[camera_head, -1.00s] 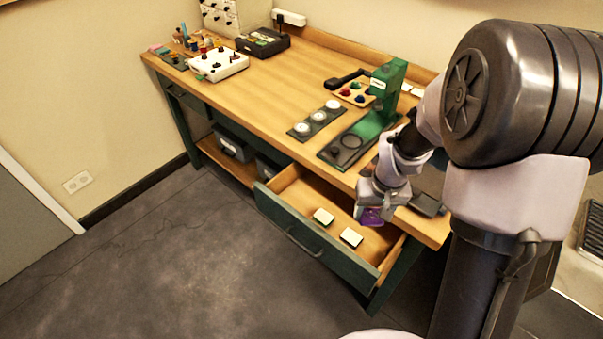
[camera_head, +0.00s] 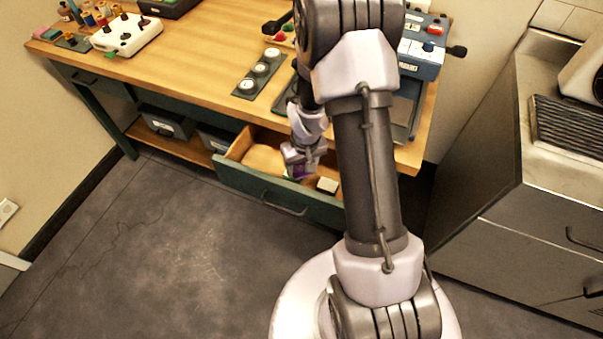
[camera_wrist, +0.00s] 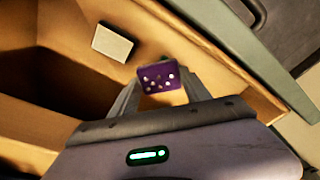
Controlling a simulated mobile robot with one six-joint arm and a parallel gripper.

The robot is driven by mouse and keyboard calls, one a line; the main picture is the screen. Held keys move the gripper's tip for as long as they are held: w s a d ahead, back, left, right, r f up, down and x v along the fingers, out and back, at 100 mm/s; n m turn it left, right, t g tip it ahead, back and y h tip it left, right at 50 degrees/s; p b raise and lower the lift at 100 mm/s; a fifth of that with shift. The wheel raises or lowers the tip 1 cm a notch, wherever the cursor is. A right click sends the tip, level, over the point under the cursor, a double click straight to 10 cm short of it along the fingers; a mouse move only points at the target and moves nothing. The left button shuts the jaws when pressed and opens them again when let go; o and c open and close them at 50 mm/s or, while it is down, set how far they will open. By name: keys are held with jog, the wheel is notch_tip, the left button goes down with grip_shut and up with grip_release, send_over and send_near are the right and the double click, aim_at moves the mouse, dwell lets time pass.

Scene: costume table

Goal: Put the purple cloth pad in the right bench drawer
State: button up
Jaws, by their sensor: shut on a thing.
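The purple cloth pad (camera_wrist: 161,77), with pale dots on it, is between the fingertips of my gripper (camera_wrist: 158,88) in the wrist view. It also shows as a small purple patch in the head view (camera_head: 297,172), mostly hidden by my gripper (camera_head: 300,160). My gripper is shut on the pad. The right bench drawer (camera_head: 243,178) is pulled open, with a dark green front and wooden inside. My gripper and the pad are over or inside the open drawer. I cannot tell whether the pad touches the drawer floor.
A pale block (camera_head: 328,185) lies in the drawer, right of my gripper; a pale block also shows in the wrist view (camera_wrist: 112,42). The bench (camera_head: 190,65) stands behind with devices on top. A grey cabinet (camera_head: 500,225) is at right. The floor in front is clear.

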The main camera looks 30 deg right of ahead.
jog(key=shift+w+f+b, duration=0.1)
jog(key=shift+f+b, duration=0.55)
jog(key=shift+f, duration=0.95)
jog(key=o, duration=1.3)
jog(key=shift+r, duration=0.1)
jog(key=shift+o, duration=0.2)
jog(key=shift+r, duration=0.1)
notch_tip(320, 180, up, 12)
jog(key=s+p, duration=0.2)
jog(key=p, duration=0.3)
notch_tip(320, 180, up, 14)
jog(key=m+t, duration=0.1)
jog(key=t, duration=0.1)
send_over(302, 170)
jog(key=s+a, duration=0.4)
jog(key=a, duration=0.2)
jog(key=s+a+r+m+t+y, duration=0.2)
jog(key=s+a+r, duration=0.7)
jog(key=s+r, duration=0.3)
jog(key=shift+s+a, duration=0.25)
jog(key=shift+s, duration=0.75)
